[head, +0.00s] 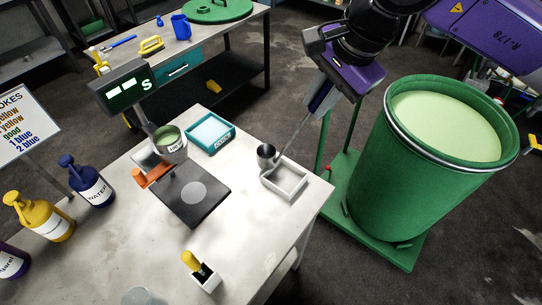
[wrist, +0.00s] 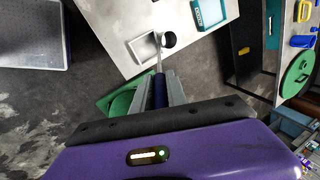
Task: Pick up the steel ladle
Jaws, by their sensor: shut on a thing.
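I cannot tell whether the bowl touches the tray. My gripper (head: 318,102) is shut on the upper end of the handle and holds the ladle tilted. In the wrist view the ladle's bowl (wrist: 169,40) shows at the far end of the handle, beside the tray (wrist: 141,48). The dark blue grip lies between the fingers (wrist: 160,92).
A large green drum (head: 407,175) of pale liquid stands right of the table (head: 115,235). A teal-rimmed tray (head: 211,133), a scale (head: 190,193) with an orange-handled cup, pump bottles (head: 93,185) and a yellow-topped dropper (head: 192,262) stand on the table.

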